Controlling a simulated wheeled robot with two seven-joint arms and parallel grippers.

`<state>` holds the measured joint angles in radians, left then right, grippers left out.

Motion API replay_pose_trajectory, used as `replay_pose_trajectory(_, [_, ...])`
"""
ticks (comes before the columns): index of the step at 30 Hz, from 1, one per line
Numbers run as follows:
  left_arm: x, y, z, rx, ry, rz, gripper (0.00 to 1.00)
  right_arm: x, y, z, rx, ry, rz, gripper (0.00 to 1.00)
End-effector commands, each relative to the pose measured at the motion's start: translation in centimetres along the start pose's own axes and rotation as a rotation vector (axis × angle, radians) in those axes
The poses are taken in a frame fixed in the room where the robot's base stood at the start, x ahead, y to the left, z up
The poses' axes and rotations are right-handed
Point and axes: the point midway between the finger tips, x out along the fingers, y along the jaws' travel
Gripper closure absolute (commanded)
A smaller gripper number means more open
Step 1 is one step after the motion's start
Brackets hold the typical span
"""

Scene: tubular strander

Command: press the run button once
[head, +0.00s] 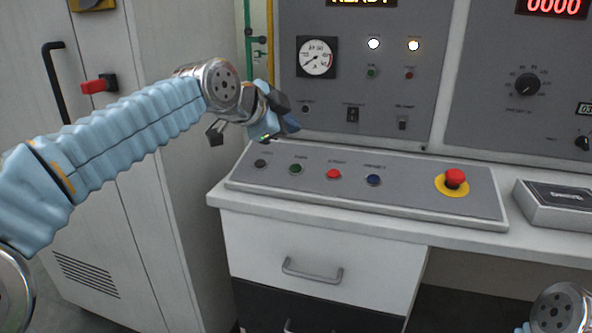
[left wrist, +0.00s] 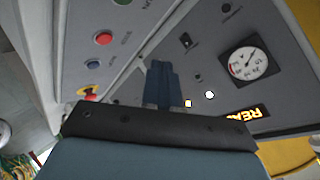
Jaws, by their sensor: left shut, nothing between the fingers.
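The sloped button desk (head: 400,197) carries a row of a black button (head: 260,163), a green button (head: 295,168), a red button (head: 333,174) and a blue button (head: 373,180). Their labels are blurred; the green one looks like the run button. In the left wrist view the green button (left wrist: 122,2) is cut by the top edge and the red button (left wrist: 103,38) is below it. My left gripper (head: 290,124) is above the back left of the desk, apart from the buttons. Its fingers (left wrist: 163,85) are shut and empty. My right gripper is out of view.
A red mushroom button on a yellow ring (head: 455,178) sits at the desk's right. A grey box (head: 560,197) stands beyond it. The upright panel (head: 400,100) with gauge (head: 316,58) and lit lamps rises behind. A cabinet (head: 150,220) with red handle (head: 95,86) is at left.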

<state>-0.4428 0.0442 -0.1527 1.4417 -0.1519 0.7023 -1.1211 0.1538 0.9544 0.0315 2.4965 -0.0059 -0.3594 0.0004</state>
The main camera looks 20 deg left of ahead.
Motion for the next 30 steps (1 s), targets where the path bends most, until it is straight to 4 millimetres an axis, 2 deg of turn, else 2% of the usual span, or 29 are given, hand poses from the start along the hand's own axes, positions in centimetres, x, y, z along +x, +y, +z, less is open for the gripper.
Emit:
replay_pose_trajectory(15, [4.9, 3.7, 3.7, -0.001, -0.001, 0.000, 1.00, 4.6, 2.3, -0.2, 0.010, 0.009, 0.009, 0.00])
replay_pose_trajectory(30, [5.5, 4.0, 4.0, 0.000, 0.000, 0.000, 1.00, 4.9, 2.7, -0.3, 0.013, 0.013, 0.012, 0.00])
